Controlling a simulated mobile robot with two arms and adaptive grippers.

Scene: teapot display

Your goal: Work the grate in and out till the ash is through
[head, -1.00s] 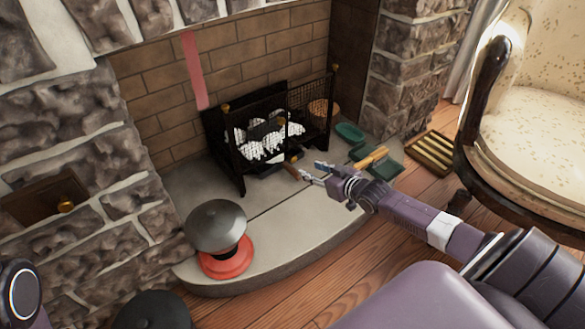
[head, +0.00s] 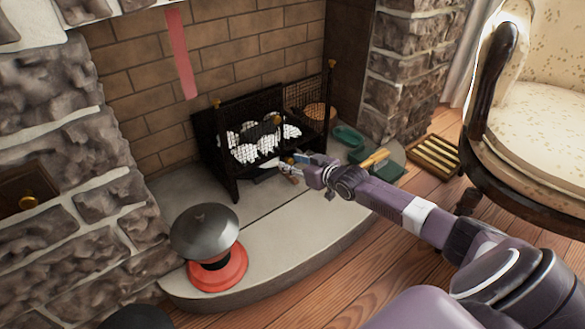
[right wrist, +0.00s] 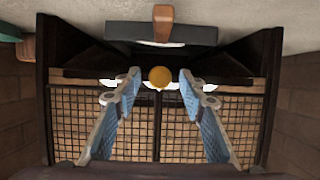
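The black fire basket (head: 222,165) stands on the stone hearth against the brick back, with white lumps (head: 250,150) inside it. My right gripper (head: 290,163) is at its front right, and its fingers stand apart in the right wrist view (right wrist: 160,112). There a round brass knob (right wrist: 159,77) shows between the fingertips; I cannot tell if they touch it. The basket's mesh (right wrist: 185,125) lies beyond the fingers. A dark pan-like piece (right wrist: 120,28) with a wooden handle (right wrist: 162,22) shows at the top of that view. The ash is hard to tell apart. My left gripper is out of view.
A grey-domed object on a red base (head: 217,270) stands at the hearth's front left. Green trays (head: 348,136) and a yellow-handled tool (head: 374,158) lie right of the basket. A slatted wooden piece (head: 434,154) and an armchair (head: 540,110) are farther right.

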